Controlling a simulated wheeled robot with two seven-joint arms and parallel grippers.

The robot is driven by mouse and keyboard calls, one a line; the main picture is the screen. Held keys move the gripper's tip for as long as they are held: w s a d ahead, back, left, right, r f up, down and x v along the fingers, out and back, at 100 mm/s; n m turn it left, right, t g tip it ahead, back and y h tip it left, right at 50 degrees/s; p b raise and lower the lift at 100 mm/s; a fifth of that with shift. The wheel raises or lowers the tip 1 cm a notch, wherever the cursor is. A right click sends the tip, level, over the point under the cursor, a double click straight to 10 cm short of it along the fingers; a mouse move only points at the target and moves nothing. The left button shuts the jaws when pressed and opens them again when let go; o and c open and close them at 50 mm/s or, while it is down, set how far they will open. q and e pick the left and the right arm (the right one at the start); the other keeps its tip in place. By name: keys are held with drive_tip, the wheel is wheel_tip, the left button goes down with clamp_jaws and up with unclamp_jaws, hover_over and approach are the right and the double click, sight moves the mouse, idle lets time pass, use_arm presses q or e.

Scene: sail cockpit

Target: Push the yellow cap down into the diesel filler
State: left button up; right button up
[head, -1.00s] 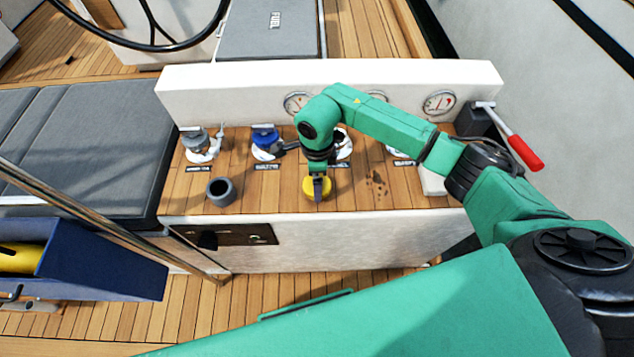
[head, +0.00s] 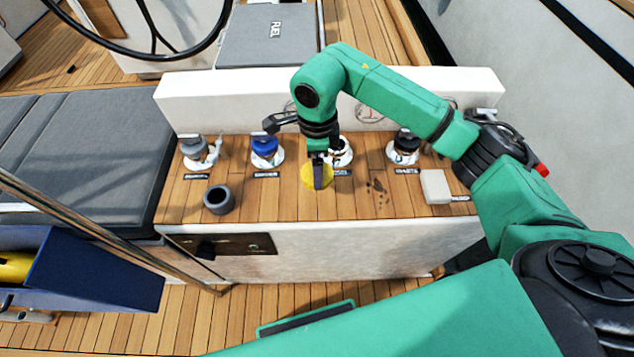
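The yellow cap (head: 308,176) is held in my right gripper (head: 319,173), whose near dark finger covers part of it. The cap appears slightly above the teak top, in front of the fillers. The diesel filler (head: 346,153) is a white ring just behind and to the right of the cap, with a dark label in front of it. My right wrist hides the left part of the filler, so its opening is hard to make out. My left gripper is not in view.
A blue-capped filler (head: 264,148) and a grey-capped one (head: 194,148) stand to the left, a black-capped one (head: 404,146) to the right. A grey cup (head: 219,199) stands front left, a pale block (head: 436,187) at right. A white wall (head: 220,95) closes the back.

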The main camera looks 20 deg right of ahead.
wheel_tip(320, 180, up, 9)
drive_tip(key=shift+f+b, duration=0.1)
drive_tip(key=shift+b, duration=0.4)
wheel_tip(320, 180, up, 5)
drive_tip(key=p, duration=0.2)
drive_tip(key=shift+r+p, duration=0.2)
drive_tip(key=shift+p, duration=0.2)
